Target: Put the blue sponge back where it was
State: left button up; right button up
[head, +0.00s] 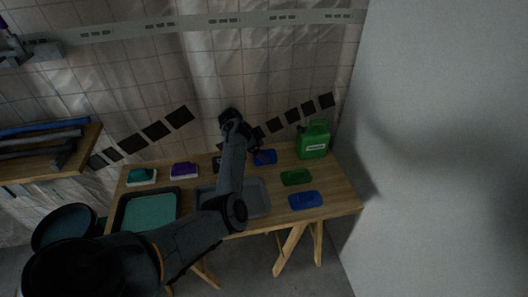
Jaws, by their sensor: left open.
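A blue sponge-like block (265,157) lies at the back of the wooden table, right of my left arm. A second blue piece (305,200), flat with a raised part, lies near the front right of the table; I cannot tell for certain which is the task's sponge. My left gripper (252,143) is open, small and dark, at the end of the raised arm, close to the back blue block; whether they touch is unclear. The arm hides part of the table's middle. My right gripper is not in view.
A green flat piece (297,177) lies between the blue ones. A green jug (313,141) stands at the back right corner. Teal (142,175) and purple (184,170) blocks stand at the back left. A teal-bottomed tray (150,208) and a grey tray (256,197) lie in front.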

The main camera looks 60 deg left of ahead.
pick_arm(q)
jog(key=p+v, duration=0.2)
jog(key=v, duration=0.7)
jog(key=shift+p, duration=0.3)
